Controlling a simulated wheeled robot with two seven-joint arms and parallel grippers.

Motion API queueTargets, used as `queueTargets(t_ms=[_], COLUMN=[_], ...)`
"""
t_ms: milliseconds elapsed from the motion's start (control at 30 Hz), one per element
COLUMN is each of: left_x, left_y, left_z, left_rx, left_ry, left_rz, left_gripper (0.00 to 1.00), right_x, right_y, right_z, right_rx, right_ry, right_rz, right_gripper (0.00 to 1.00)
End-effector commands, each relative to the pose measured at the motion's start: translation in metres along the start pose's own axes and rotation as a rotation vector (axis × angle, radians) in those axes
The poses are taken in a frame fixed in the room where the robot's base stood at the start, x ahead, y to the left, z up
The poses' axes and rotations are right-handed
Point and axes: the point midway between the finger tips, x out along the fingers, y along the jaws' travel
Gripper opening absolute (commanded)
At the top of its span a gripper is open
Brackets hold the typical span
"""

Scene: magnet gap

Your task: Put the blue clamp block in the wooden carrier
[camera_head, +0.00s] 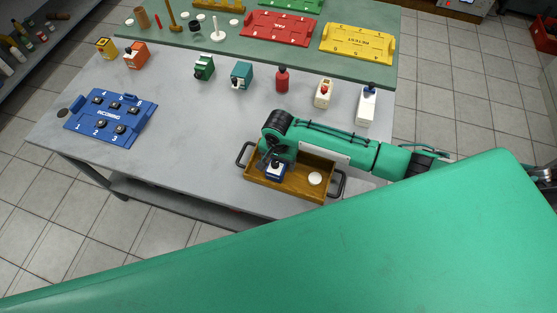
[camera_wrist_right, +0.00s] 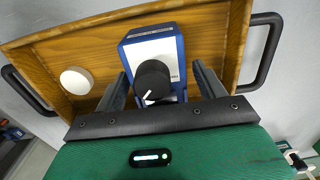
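The blue clamp block (camera_head: 276,171), with a pale top face and a black knob, is inside the wooden carrier (camera_head: 290,192), near its left end. In the right wrist view the block (camera_wrist_right: 183,48) sits upright by the carrier's wall (camera_wrist_right: 80,27). My right gripper (camera_wrist_right: 158,70) is over the block, with its fingers spread on either side of the block and knob. A narrow gap shows beside the right-hand finger; contact on the other side is unclear. In the head view my right gripper (camera_head: 275,160) partly hides the block. My left gripper is not in view.
A white round disc (camera_head: 315,178) lies in the carrier, which has dark handles at both ends. A blue INCOMING tray (camera_head: 108,118) stands at the left. Several coloured blocks and bottles line the grey table's back. A large green surface fills the foreground. The table's middle is clear.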

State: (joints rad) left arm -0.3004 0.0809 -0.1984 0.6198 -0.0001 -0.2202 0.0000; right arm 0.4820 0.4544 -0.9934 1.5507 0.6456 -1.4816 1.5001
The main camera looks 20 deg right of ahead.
Motion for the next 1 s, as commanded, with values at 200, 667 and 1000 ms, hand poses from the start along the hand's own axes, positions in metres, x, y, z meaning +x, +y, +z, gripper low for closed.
queueTargets(t_ms=[200, 667, 1000], left_x=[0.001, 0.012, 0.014], left_y=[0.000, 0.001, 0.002], left_z=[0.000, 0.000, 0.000], left_rx=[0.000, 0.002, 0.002], left_ry=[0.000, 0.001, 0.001], left_rz=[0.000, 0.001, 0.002], left_gripper=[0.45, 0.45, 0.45], right_x=[-0.005, -0.092, -0.123], right_y=[0.000, -0.001, 0.000], right_z=[0.000, 0.000, 0.000], right_rx=[0.000, 0.000, 0.000], right_ry=[0.001, 0.001, 0.000], right_rz=[-0.001, -0.004, -0.001], right_gripper=[0.72, 0.72, 0.72])
